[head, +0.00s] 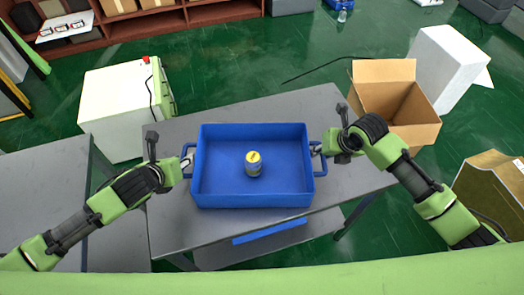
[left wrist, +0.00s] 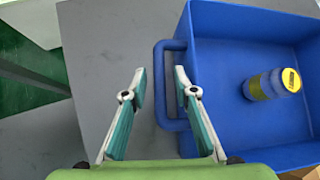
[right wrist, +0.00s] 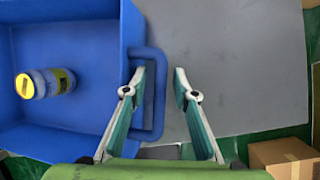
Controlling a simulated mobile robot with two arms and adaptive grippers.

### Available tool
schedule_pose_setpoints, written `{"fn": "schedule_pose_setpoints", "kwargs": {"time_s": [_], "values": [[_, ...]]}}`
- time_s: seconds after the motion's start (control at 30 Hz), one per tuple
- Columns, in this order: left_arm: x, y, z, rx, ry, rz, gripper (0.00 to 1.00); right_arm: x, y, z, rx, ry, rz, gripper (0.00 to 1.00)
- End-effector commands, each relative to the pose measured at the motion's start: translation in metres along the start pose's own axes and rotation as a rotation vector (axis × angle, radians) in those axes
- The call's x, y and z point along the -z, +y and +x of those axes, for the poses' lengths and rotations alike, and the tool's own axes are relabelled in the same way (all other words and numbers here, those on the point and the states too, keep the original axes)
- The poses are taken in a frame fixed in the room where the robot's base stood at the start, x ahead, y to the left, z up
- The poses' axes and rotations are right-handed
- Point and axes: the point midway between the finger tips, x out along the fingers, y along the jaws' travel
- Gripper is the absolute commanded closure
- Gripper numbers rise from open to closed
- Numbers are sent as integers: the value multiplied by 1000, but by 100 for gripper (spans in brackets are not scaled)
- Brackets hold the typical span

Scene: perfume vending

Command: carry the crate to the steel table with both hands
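The blue crate (head: 250,201) sits level on a grey steel-looking table (head: 190,225), with a yellow-and-blue jar (head: 253,164) standing inside. The crate has a loop handle on each side. My left gripper (head: 186,162) is at the left handle; in the left wrist view its fingers (left wrist: 159,76) are open, with the handle bar (left wrist: 163,112) between them. My right gripper (head: 317,151) is at the right handle; in the right wrist view its fingers (right wrist: 158,76) are open on either side of the handle bar (right wrist: 158,108). Neither gripper is closed on a handle.
A second grey table (head: 40,185) stands at the left. A white cabinet (head: 120,100) is behind it. An open cardboard box (head: 415,125) and a white block (head: 447,65) are at the right.

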Motion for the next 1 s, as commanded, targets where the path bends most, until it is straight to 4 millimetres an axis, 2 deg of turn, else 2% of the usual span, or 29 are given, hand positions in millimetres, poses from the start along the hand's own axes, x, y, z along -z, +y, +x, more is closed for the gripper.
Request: {"fn": "schedule_pose_setpoints", "kwargs": {"time_s": [0.5,0.77,0.87,1.0], "values": [[1,1,-91,-1,1,4,73,0,0,0,-1,0,0,74],[1,0,-109,-1,1,0,73,0,0,-2,0,-1,-1,74],[0,0,-110,-2,1,0,73,-1,0,-11,0,-4,-1,74],[0,0,-110,-2,1,0,73,-1,0,-34,1,-4,-4,74]]}}
